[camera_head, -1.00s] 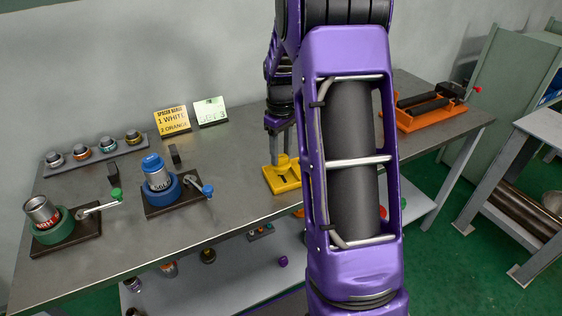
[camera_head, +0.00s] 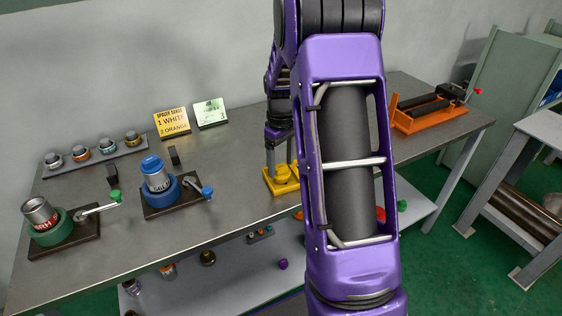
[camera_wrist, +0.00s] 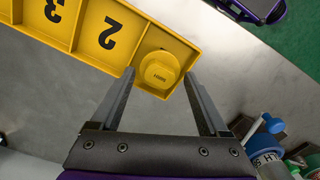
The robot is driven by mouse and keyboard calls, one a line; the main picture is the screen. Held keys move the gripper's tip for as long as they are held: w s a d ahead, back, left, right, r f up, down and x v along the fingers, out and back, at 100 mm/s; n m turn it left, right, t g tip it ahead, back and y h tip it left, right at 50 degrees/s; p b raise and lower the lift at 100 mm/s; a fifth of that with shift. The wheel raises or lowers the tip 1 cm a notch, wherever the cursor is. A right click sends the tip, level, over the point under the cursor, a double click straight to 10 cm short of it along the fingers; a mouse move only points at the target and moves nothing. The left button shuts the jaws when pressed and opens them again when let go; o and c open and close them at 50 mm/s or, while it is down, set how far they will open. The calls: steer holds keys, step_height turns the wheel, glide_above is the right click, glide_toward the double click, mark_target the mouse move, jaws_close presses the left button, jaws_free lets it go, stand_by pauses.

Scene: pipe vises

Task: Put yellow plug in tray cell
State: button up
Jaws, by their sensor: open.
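The yellow tray (camera_wrist: 196,52) shows in the wrist view with cells marked 2 and 3. In the head view my gripper (camera_head: 280,168) is low at the tray.
A blue vise (camera_head: 162,197) and a green vise (camera_head: 52,232) hold pipe pieces to the left. A rack of rings (camera_head: 95,154) and two sign cards (camera_head: 190,118) stand behind. An orange stand (camera_head: 430,118) is at right. Bare bench lies between tray and blue vise.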

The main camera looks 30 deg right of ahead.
mark_target(280, 167)
step_height(280, 167, up, 12)
steer(key=p, duration=0.2)
steer(key=shift+r, duration=0.2)
steer(key=shift+a, duration=0.15)
stand_by(0.3)
